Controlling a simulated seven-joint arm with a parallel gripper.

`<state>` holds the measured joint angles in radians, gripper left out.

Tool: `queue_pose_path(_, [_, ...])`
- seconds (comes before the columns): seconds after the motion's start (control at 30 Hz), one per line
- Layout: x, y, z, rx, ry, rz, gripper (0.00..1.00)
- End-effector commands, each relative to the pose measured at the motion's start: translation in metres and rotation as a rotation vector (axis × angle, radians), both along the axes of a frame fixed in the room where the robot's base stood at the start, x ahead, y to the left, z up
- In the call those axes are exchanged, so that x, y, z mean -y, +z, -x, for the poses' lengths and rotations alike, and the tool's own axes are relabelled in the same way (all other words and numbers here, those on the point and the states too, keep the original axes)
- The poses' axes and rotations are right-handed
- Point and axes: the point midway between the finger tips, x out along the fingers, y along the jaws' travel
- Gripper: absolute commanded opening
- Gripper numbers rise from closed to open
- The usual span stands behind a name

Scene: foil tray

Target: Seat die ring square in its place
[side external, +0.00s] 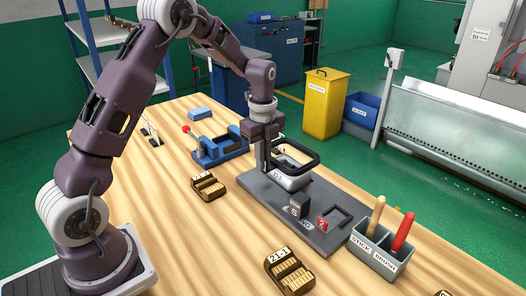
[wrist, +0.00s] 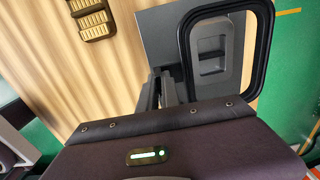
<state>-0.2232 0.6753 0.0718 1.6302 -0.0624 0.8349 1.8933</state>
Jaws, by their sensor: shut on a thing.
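The die ring (side external: 314,157) is a black, rounded rectangular frame. My gripper (side external: 264,161) is shut on one side of it and holds it over the grey plate (side external: 262,192). In the wrist view, my gripper's fingers (wrist: 165,90) meet the left side of the ring (wrist: 267,45). A pale metal block (side external: 292,182) stands on the plate below the ring. Through the ring, the wrist view shows a grey part with a recess (wrist: 212,45). The ring appears raised above the block; exact alignment cannot be told.
A grey holder (side external: 374,254) with two handled tools stands at right.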

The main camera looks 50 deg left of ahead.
Motion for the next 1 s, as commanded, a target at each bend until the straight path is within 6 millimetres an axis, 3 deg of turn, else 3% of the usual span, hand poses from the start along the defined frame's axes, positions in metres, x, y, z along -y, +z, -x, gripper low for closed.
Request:
queue_pose_path(0.53, [0.0, -0.053, 0.0, 0.0, 0.001, -0.001, 0.0])
queue_pose_path(1.0, [0.0, -0.062, 0.0, 0.002, 0.002, -0.001, 0.0])
